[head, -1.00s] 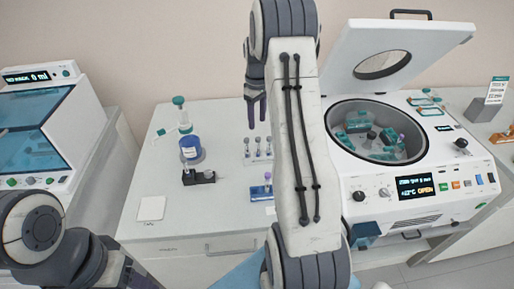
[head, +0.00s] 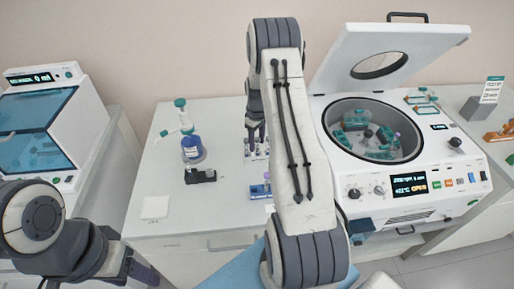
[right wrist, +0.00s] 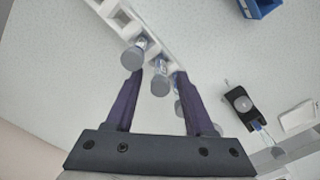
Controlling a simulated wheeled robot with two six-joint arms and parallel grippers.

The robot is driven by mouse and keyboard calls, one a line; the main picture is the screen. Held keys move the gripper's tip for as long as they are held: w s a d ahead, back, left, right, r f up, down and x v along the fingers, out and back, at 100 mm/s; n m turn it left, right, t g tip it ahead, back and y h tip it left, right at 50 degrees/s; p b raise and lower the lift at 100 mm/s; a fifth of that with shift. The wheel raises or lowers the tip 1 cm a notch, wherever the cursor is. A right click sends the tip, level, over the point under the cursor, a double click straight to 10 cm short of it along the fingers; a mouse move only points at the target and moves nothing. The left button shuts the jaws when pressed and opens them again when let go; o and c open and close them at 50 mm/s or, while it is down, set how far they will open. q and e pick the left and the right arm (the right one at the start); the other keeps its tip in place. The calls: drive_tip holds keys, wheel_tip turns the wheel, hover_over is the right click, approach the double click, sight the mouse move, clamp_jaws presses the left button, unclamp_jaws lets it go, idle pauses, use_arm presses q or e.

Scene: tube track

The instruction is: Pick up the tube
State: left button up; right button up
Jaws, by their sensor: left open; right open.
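Several small tubes with grey caps stand in a white rack (right wrist: 172,42). In the right wrist view one tube (right wrist: 160,83) sits between my right gripper's purple fingers (right wrist: 159,76), and another tube (right wrist: 132,55) is beside the left fingertip. More tubes behind are partly hidden by the right finger. In the head view my right gripper (head: 256,136) points down over the rack on the bench, partly hidden by my forearm; it is open. A purple-capped tube stands in a blue holder (head: 259,191). My left gripper (head: 143,272) is open at the lower left, away from the rack.
An open centrifuge (head: 400,190) with its lid raised stands right of my arm. A blue bottle (head: 191,148), a pipette stand and a black holder (head: 199,176) are on the bench at left. A white pad (head: 154,207) lies near the front edge.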

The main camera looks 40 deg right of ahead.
clamp_jaws()
drive_tip(key=shift+r, duration=0.1)
drive_tip(key=shift+r, duration=0.3)
wheel_tip(320, 180, up, 9)
drive_tip(key=b, duration=0.3)
drive_tip(key=shift+r, duration=0.15)
drive_tip(key=shift+r, duration=0.1)
drive_tip(key=shift+r+p, duration=1.6)
drive_tip(key=shift+r, duration=0.3)
